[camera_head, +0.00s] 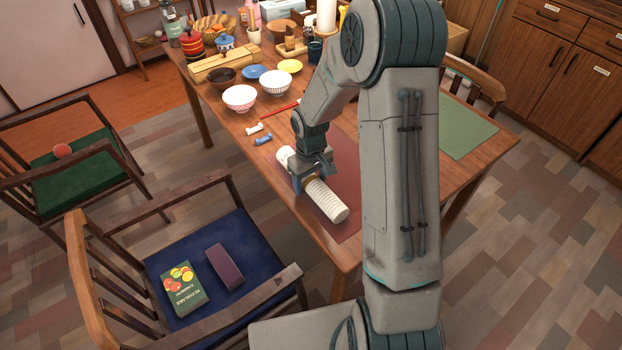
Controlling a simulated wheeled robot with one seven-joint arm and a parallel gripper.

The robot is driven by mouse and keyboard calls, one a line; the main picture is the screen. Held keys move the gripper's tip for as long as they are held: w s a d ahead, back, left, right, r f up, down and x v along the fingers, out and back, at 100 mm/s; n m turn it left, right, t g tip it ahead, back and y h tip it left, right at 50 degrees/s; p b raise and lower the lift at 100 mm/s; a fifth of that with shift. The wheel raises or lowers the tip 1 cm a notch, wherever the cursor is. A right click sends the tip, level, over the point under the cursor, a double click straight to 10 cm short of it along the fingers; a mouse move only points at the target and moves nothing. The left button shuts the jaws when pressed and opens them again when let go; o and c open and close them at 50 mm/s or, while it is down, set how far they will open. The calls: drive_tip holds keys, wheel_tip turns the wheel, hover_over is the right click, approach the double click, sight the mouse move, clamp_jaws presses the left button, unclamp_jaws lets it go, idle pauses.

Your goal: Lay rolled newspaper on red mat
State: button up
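The rolled newspaper (327,201) is a pale, ribbed roll at the near left part of the red mat (345,178). It lies slantwise, and its far end shows at the upper left of my gripper. My gripper (307,186) points down over the roll's middle, with fingers on either side of it. I cannot tell whether the fingers press on it, or whether the roll rests on the mat or is slightly above it. My arm hides the right part of the mat.
Bowls (240,98), a red stick (280,107) and small blue and white items (263,139) lie on the table left of and beyond the mat. A green mat (462,128) lies at the right. A chair with a blue cushion (215,255) stands close at the near left.

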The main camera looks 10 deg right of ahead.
sight(311, 177)
wheel_tip(311, 177, up, 12)
drive_tip(key=p, duration=0.1)
drive_tip(key=s+r+m, duration=0.1)
drive_tip(key=s+r, duration=0.2)
drive_tip(key=s, duration=0.4)
drive_tip(key=s+d+r+m+t, duration=0.1)
drive_tip(key=s+r+m, duration=0.1)
drive_tip(key=s+r, duration=0.2)
drive_tip(key=s+r+m+t, duration=0.1)
drive_tip(key=s+r, duration=0.3)
drive_tip(key=s, duration=0.6)
drive_tip(key=shift+d+m, duration=0.15)
drive_tip(key=shift+m, duration=0.15)
